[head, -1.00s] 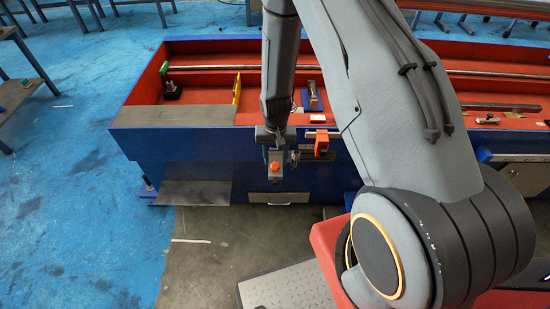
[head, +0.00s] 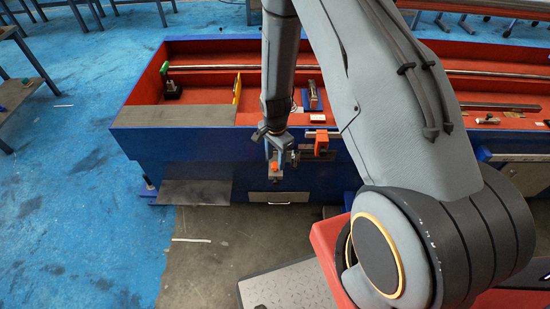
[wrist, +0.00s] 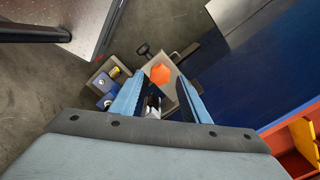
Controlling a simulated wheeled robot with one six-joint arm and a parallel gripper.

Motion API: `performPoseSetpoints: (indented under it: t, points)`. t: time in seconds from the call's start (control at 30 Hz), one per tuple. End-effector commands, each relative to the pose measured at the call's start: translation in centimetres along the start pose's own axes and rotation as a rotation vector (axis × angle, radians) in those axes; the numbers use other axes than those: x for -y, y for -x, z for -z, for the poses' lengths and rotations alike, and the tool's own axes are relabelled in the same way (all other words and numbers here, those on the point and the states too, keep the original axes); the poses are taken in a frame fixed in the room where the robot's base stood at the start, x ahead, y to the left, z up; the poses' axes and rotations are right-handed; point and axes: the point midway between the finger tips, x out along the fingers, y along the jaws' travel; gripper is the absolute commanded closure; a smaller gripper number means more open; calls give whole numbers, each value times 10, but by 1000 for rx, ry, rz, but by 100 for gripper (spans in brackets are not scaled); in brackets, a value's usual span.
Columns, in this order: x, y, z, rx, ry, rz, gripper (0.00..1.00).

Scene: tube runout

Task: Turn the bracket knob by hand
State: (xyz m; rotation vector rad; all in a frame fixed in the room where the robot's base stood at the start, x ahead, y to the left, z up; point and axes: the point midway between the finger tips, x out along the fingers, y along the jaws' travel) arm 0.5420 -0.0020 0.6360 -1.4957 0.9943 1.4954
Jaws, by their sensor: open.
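The bracket knob is an orange, roughly hexagonal cap (wrist: 160,73) on a grey bracket in the wrist view. It shows as a small orange spot (head: 273,168) low on the front of the blue bench in the head view. My gripper (wrist: 162,80) is open, its two blue fingers pointing toward the knob. The knob appears between the fingertips or just beyond them; I cannot tell whether they touch it. In the head view my gripper (head: 274,158) hangs in front of the bench, just above the knob, and partly hides the bracket.
A dark lever (wrist: 143,50) sticks out beside the knob. A small tray (wrist: 98,76) with blue and yellow parts lies left of the fingers. An orange clamp (head: 321,143) sits on the bench front to the right.

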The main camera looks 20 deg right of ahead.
Motion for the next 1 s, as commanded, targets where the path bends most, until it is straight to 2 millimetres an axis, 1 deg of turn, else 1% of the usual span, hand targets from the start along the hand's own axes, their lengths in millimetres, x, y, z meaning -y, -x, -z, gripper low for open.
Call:
performPoseSetpoints:
  t: [0.17,0.5,0.73,0.77,0.8,0.93,1.0]
  points:
    - [0,-3,0,0,1,0,58]
    - [0,-20,0,0,2,-1,58]
    - [0,-20,0,0,2,0,58]
    - [0,-20,0,0,3,0,60]
    - [0,-20,0,0,3,0,66]
    - [0,-20,0,0,3,0,88]
    - [0,-20,0,0,3,0,90]
